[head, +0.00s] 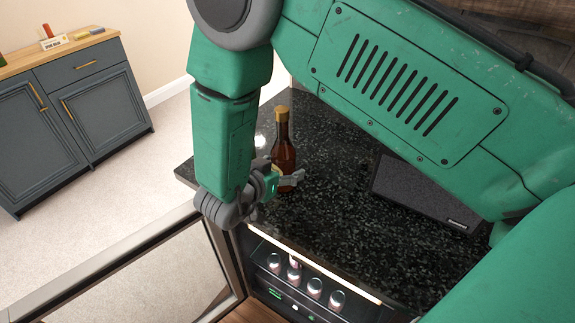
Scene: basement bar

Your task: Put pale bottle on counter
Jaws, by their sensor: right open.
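The black speckled counter (335,215) fills the middle of the head view. A brown bottle with a gold cap (283,145) stands upright on it. My right gripper (290,181) is open at the counter's near left part, its fingers in front of the brown bottle's lower part. I cannot tell whether they touch it. A small pale patch (261,154) shows between my right forearm and the brown bottle. My arm hides most of it, so I cannot tell if it is the pale bottle. My left gripper is not in view.
Below the counter is a lit fridge with several pale cans (315,288). Its glass door (165,270) stands open at the lower left. A dark speaker (425,193) sits on the counter's right. The counter's middle is clear. A blue-grey cabinet (95,100) stands at the far left.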

